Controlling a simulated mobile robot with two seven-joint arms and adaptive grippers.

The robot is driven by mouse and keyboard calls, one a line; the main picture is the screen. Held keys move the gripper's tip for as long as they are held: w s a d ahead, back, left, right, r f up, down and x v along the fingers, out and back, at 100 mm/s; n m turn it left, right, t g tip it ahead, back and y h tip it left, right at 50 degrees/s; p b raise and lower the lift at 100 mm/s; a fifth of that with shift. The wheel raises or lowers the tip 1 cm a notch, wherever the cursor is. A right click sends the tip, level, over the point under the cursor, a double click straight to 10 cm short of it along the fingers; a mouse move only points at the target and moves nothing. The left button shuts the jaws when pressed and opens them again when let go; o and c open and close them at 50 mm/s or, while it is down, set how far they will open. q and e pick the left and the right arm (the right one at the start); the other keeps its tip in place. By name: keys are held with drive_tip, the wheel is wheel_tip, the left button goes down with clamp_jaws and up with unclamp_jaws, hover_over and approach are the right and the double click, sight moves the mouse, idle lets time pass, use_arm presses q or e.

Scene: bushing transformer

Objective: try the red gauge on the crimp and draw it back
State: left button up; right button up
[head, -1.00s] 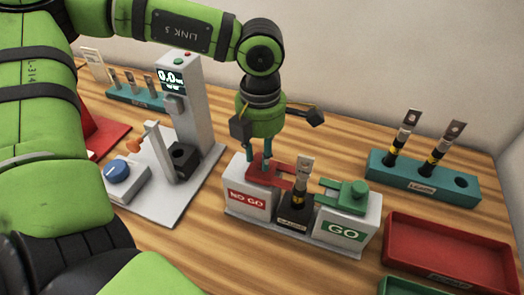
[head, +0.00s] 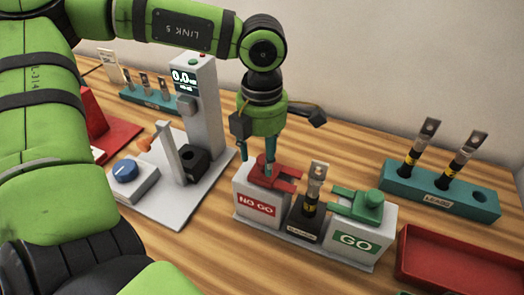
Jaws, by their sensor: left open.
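The red gauge (head: 286,185), a flat fork, lies on top of the white NO GO block (head: 257,207) with its prongs pointing right toward the lead. The lead (head: 313,184) with its crimp stands upright in a black holder between the two blocks. The prongs look apart from the crimp, by a small gap. My left gripper (head: 269,166) points down over the red gauge, open, its teal fingertips at the gauge's handle. Whether they touch it I cannot tell. My right gripper is not in view.
A green gauge (head: 361,206) lies on the GO block (head: 356,237) to the right. A teal rack (head: 420,193) with two leads stands behind, near a red tray (head: 462,265). A grey measuring device (head: 204,115) stands to the left.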

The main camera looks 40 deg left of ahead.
use_arm(q)
wheel_tip(320, 180, up, 12)
idle(0.4)
idle(0.5)
